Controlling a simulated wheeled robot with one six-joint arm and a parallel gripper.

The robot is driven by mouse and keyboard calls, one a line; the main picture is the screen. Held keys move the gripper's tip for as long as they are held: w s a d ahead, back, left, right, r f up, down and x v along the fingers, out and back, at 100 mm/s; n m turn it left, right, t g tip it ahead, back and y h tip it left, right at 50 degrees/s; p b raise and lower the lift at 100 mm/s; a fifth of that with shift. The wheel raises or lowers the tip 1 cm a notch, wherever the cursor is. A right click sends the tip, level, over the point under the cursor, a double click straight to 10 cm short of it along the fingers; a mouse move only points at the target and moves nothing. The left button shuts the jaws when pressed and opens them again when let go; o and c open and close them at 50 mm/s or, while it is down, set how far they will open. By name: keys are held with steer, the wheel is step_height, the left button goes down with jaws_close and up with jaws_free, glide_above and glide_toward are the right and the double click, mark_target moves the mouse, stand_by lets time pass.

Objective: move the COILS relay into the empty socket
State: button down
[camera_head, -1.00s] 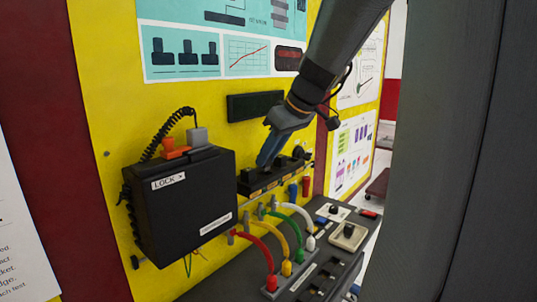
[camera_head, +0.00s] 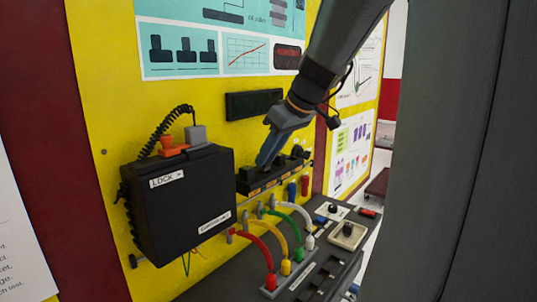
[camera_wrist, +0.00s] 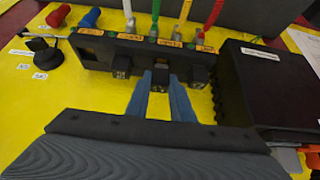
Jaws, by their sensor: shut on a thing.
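A black socket block (camera_head: 262,186) with orange labels is mounted on the yellow panel. In the wrist view the block (camera_wrist: 108,42) holds several black relays in a row, including one at the left (camera_wrist: 121,65) and one at the right (camera_wrist: 198,75). My gripper (camera_head: 262,163) points down at the block, its blue fingers (camera_wrist: 160,98) shut on the middle relay (camera_wrist: 161,78). That relay appears to sit at the block, though its seating is hidden. The labels are too blurred to tell which is COILS. A dark opening (camera_wrist: 88,50) shows near the block's left end.
A black box (camera_head: 185,200) marked LOCK stands just left of the block in the head view. Red, yellow, green and white cables (camera_head: 264,250) arch below it to a dark console (camera_head: 318,275). A red cylinder (camera_head: 305,185) and a black knob (camera_wrist: 45,53) are close by.

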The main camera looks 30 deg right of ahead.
steer(key=shift+f+b, duration=0.65)
steer(key=shift+f, duration=0.1)
stand_by(0.3)
steer(key=c, duration=1.8)
jaws_free()
steer(key=p+v, duration=0.3)
steer(key=v, duration=0.2)
steer(key=shift+w+r, duration=0.15)
steer(key=shift+r, duration=0.15)
steer(key=shift+r+p, duration=0.8)
steer(key=shift+r, duration=0.25)
